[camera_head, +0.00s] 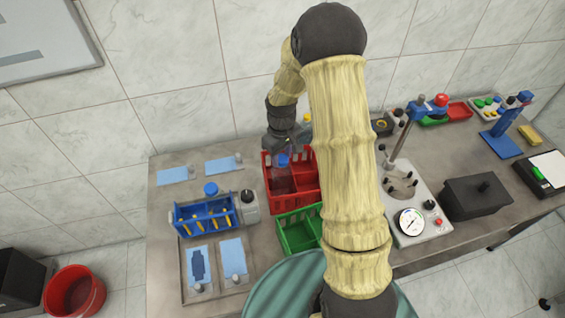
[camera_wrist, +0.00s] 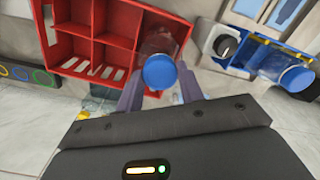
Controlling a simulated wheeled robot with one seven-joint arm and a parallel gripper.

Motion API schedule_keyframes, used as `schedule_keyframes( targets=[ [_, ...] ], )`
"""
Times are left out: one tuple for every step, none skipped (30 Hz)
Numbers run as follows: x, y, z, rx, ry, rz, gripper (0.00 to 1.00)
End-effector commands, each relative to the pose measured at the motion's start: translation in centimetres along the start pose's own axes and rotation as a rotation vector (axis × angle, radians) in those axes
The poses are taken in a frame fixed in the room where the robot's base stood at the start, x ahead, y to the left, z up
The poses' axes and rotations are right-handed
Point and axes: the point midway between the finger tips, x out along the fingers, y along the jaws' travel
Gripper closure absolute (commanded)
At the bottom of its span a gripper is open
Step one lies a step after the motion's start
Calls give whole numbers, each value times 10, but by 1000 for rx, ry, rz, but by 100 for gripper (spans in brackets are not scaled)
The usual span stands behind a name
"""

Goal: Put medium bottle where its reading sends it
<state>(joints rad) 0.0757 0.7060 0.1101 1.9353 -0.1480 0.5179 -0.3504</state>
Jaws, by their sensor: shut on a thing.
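A clear bottle with a blue cap (camera_head: 282,160) is at the left part of the red divided crate (camera_head: 307,160). In the wrist view its blue cap (camera_wrist: 160,71) is between the fingers of my gripper (camera_wrist: 161,90), and its clear body points down toward a compartment of the red crate (camera_wrist: 83,68). My gripper (camera_head: 287,147) is shut on the bottle, just above the crate. I cannot tell whether the bottle's base touches the crate floor. The dial gauge (camera_head: 410,222) stands on a grey station at right; its reading is too small to tell.
A green crate (camera_head: 298,235) sits in front of the red one, partly hidden by my arm. At left are a blue rack (camera_head: 203,216) with another blue-capped bottle (camera_head: 211,189) and a white black-capped container (camera_head: 249,205). A black box (camera_head: 477,196) stands right of the gauge.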

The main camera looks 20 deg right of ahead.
Motion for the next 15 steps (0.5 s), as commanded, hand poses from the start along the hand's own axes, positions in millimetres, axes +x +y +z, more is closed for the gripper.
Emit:
schedule_keyframes(
  targets=[
    [3, 0, 0, 1, -2, -1, 83],
    [6, 0, 1, 1, -3, -1, 83],
    [10, 1, 1, 2, -3, -1, 83],
    [14, 1, 2, 2, -4, -1, 83],
    [18, 1, 2, 3, -4, -2, 83],
    [23, 1, 1, 3, -4, -2, 83],
    [27, 1, 1, 3, -4, -2, 83],
    [31, 1, 1, 3, -3, -1, 83],
    [34, 2, 1, 3, -3, -1, 83],
    [37, 2, 1, 3, -2, -1, 83],
    [39, 2, 1, 3, -1, 0, 83],
    [40, 2, 0, 3, 0, 0, 83],
    [40, 2, 0, 3, 1, 1, 83],
    [40, 2, 0, 3, 1, 1, 83],
    [40, 2, 0, 3, 1, 1, 83]
  ],
)
